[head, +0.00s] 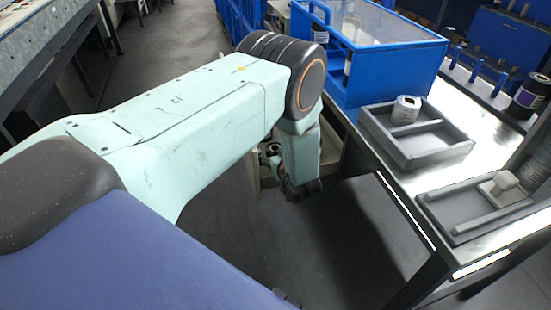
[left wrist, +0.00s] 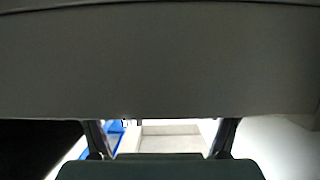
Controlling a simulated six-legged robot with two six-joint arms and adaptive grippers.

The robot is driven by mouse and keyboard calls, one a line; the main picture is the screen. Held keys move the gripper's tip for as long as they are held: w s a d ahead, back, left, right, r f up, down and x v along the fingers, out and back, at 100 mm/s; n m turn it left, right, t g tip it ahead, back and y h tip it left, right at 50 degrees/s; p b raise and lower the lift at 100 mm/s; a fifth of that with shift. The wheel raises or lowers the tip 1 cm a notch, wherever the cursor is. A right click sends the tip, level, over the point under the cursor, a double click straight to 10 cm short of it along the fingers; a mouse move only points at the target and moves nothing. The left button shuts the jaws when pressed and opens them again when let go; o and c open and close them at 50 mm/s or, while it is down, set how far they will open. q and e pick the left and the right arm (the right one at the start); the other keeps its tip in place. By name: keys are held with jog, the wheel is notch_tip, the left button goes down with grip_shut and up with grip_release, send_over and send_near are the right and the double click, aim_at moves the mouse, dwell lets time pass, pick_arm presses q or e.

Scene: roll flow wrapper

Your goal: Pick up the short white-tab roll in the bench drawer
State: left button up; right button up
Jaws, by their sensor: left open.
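My left gripper (head: 303,190) hangs below the elbow of my left arm, beside the bench's near side, partly hidden by the arm's own links. In the left wrist view its two dark fingers (left wrist: 160,140) stand wide apart with nothing between them. Pale drawer walls (head: 255,172) show behind and beside the gripper, under the bench. A pale, box-like interior also shows between the fingers in the left wrist view. A small round dark shape (head: 271,150) shows near the drawer; I cannot tell what it is. I cannot make out the short white-tab roll. My right gripper is out of view.
The bench top (head: 385,165) carries a blue machine with a clear lid (head: 375,25), a grey tray (head: 440,150) with a ribbed pale roll (head: 405,109), and a second tray (head: 462,232) with a white piece (head: 503,186). The dark floor (head: 240,245) left of the bench is free.

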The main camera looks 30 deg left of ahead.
aim_at(275, 148)
pick_arm(q)
jog(key=shift+a, duration=0.2)
jog(key=shift+c, duration=0.5)
jog(key=shift+d, duration=0.1)
jog(key=c, duration=1.3)
jog(key=shift+o, duration=0.2)
notch_tip(275, 148, up, 10)
jog(key=p, duration=0.4)
